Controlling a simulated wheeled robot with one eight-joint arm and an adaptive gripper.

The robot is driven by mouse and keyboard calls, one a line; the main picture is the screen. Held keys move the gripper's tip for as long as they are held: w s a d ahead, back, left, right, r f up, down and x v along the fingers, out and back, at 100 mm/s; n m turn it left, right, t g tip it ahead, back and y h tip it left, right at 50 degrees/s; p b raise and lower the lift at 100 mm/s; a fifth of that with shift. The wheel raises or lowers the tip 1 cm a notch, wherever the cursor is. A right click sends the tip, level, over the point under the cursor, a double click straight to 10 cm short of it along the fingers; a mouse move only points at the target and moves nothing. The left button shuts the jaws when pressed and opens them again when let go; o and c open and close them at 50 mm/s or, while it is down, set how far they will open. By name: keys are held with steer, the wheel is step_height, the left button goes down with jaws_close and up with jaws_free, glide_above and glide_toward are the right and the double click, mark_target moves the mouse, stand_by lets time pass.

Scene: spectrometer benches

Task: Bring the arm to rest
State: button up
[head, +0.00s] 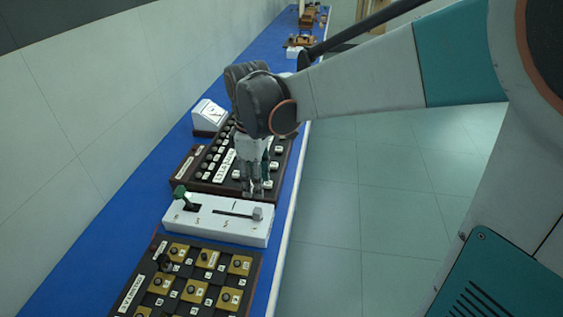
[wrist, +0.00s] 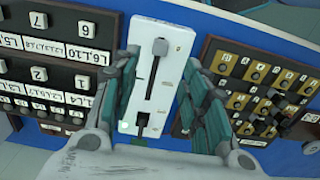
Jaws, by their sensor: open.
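My gripper (head: 254,190) hangs at the end of my arm over the blue bench, pointing down, near the edge of the dark key panel and the white slider box. In the wrist view my gripper (wrist: 160,95) has its two fingers spread wide, with nothing between them but the white box behind. The white box (wrist: 180,38) carries a grey slider knob and a dark lever slot. In the head view the white box (head: 232,235) shows a green-topped lever at its left and a grey knob at its right. Whether the fingers touch anything cannot be told.
A dark key panel (head: 186,168) lies behind the white box. A panel with yellow squares (head: 150,283) lies in front. A white meter box (head: 208,116) stands by the wall. The blue bench (head: 105,235) runs along the wall; the tiled floor (head: 380,215) at right is clear.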

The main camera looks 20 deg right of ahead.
steer(key=shift+s+r, duration=0.15)
steer(key=shift+r, duration=0.1)
steer(key=s+d+r+m+t, duration=0.1)
steer(key=s+d+m+t, duration=0.1)
steer(key=s+m, duration=0.3)
steer(key=s+d+r+m+t, duration=0.2)
steer(key=s+m+t, duration=0.3)
steer(key=s, duration=0.3)
steer(key=shift+s+r+m, duration=0.25)
steer(key=shift+s+m, duration=0.1)
steer(key=shift+m, duration=0.25)
steer(key=shift+d, duration=0.1)
stand_by(2.7)
